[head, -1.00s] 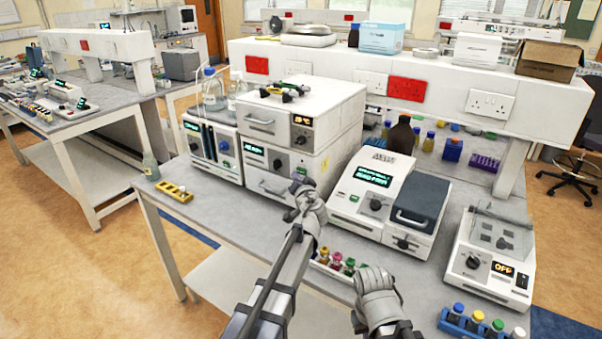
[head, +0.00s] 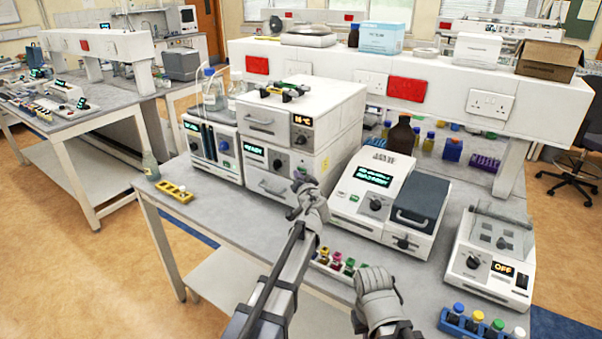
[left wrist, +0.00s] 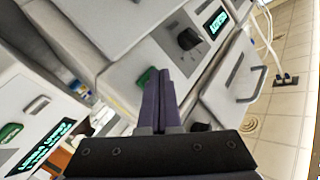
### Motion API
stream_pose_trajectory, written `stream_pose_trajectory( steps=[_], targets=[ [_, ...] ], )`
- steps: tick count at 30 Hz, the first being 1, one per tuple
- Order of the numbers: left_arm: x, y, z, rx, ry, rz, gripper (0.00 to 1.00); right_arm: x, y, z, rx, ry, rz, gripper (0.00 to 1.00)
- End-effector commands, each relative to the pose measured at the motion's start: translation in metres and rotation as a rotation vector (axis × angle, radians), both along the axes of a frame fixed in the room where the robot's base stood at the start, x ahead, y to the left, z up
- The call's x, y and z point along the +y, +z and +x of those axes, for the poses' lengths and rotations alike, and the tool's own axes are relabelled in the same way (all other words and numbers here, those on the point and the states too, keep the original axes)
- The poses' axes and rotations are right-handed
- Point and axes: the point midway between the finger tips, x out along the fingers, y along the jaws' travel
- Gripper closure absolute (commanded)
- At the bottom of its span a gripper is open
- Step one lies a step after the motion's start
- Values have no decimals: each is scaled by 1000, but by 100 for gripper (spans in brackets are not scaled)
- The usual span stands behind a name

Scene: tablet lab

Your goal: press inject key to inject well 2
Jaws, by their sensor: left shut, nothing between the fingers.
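My left gripper (head: 299,179) is shut and empty, in front of the lower front of the white instrument stack (head: 262,205). In the left wrist view its dark fingers (left wrist: 160,82) lie together, pointing at the white panel. A green key (left wrist: 147,77) shows just left of the fingertips, partly behind them; whether they touch it, I cannot tell. A black knob (left wrist: 188,39) and a lit display (left wrist: 214,22) are beyond. My right gripper (head: 377,283) is low in the head view, its fingers not clear. I cannot read a key label or make out well 2.
A white instrument with a grey lid (head: 420,196) stands to the right of my left gripper. A yellow rack (head: 174,191) sits at the bench's left edge. Coloured-cap vials (head: 336,262) stand at the front. Bare bench (head: 222,215) lies in front of the stack.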

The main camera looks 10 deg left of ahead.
Motion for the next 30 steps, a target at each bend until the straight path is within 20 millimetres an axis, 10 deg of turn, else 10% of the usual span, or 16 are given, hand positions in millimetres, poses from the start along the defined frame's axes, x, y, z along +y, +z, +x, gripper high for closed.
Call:
stream_pose_trajectory(
  steps=[30],
  targets=[
    [2, 0, -5, -1, -1, 0, 100, 0, 0, 0, 0, 0, 0, 100]
  ],
)
